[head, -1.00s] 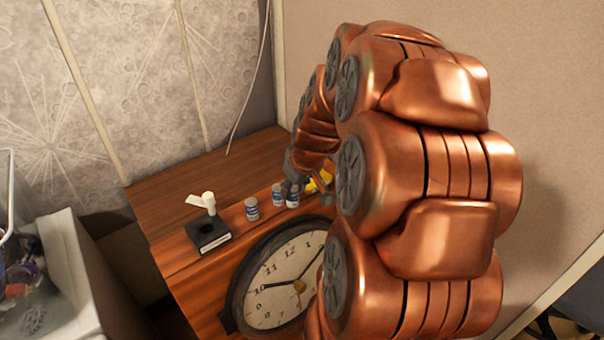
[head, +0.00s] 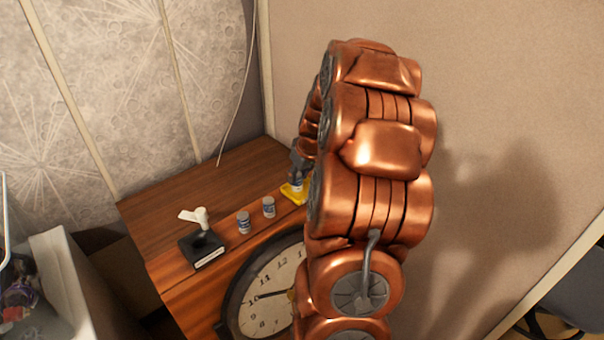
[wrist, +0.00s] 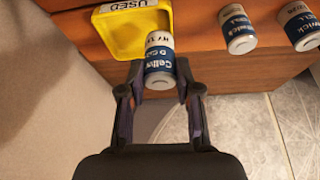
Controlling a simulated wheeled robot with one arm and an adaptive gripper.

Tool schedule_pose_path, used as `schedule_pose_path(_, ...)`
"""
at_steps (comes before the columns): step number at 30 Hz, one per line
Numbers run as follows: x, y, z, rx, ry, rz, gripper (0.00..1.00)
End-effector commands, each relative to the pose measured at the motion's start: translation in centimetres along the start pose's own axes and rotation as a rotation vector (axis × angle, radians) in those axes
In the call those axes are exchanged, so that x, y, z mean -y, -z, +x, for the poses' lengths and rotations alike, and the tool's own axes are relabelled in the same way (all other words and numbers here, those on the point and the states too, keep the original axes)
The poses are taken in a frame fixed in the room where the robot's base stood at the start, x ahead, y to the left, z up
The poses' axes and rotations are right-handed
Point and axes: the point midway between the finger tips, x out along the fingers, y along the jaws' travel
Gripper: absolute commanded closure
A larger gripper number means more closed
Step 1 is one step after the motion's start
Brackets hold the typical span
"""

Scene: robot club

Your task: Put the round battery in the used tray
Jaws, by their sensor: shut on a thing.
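My gripper (wrist: 158,85) is shut on a round battery (wrist: 159,62), a blue and white cylinder with printed lettering. In the wrist view it overlaps the lower right edge of the yellow tray (wrist: 122,44), which bears a USED label. I cannot tell whether the battery touches the tray. In the head view the yellow tray (head: 291,198) lies on the wooden top, with my gripper (head: 298,178) over it. Inside the tray no other thing shows. Part of the tray is hidden by my arm in the head view.
Two similar batteries stand on the wooden top (head: 160,205), one nearer the tray (head: 268,207), one farther left (head: 243,222). A black block (head: 203,257) with a hole and a white object (head: 200,216) are left of them. A round clock (head: 262,297) is in front.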

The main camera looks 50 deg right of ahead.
Motion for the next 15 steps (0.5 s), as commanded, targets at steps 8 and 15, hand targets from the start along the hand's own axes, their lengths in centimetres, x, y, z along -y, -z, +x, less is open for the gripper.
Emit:
schedule_pose_path(8, -2.4, 1.6, 0.8, 0.000, 0.000, 0.000, 1.00)
schedule_pose_path(15, -2.9, 1.8, 1.2, 0.002, 0.002, 0.000, 1.00)
